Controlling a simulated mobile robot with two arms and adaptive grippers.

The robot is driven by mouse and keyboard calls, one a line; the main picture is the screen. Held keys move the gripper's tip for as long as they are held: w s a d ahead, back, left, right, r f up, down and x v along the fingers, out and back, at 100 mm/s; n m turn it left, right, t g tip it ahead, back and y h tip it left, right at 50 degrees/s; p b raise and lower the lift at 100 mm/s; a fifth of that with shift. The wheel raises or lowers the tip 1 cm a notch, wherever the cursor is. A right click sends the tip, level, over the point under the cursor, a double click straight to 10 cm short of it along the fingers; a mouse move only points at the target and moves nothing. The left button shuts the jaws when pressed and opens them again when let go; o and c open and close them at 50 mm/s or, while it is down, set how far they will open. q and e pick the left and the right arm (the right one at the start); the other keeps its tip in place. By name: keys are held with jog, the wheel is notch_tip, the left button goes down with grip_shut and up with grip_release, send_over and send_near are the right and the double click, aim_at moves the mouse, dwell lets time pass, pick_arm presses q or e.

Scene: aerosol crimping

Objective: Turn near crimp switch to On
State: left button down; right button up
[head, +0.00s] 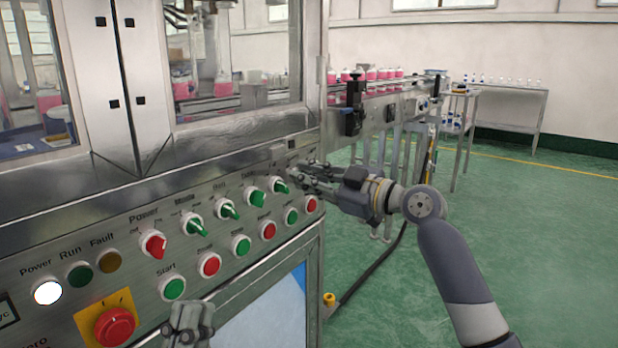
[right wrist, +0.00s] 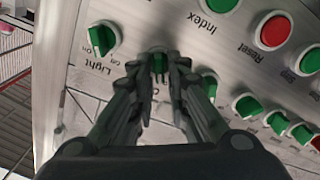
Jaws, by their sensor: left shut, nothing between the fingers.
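A green switch knob (right wrist: 158,62) shows between the fingertips of my right gripper (right wrist: 158,70) in the right wrist view. The fingers stand slightly apart, one on each side of it; whether they touch it I cannot tell. Its label is mostly covered, so I cannot read its setting. My right gripper (head: 312,176) also shows in the head view, against the panel's far right end, hiding the knobs behind it. My left gripper (head: 188,325) is shut and empty at the bottom, in front of the panel (head: 130,285).
The Light switch (right wrist: 101,39) sits just left of my right gripper in the wrist view. A red Reset button (right wrist: 272,30) and further green knobs (right wrist: 247,105) lie to the right. A red emergency button (head: 115,326) is low on the panel. Green floor (head: 540,260) is open at right.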

pick_arm(q)
jog(key=shift+w, duration=0.15)
pick_arm(e)
grip_shut()
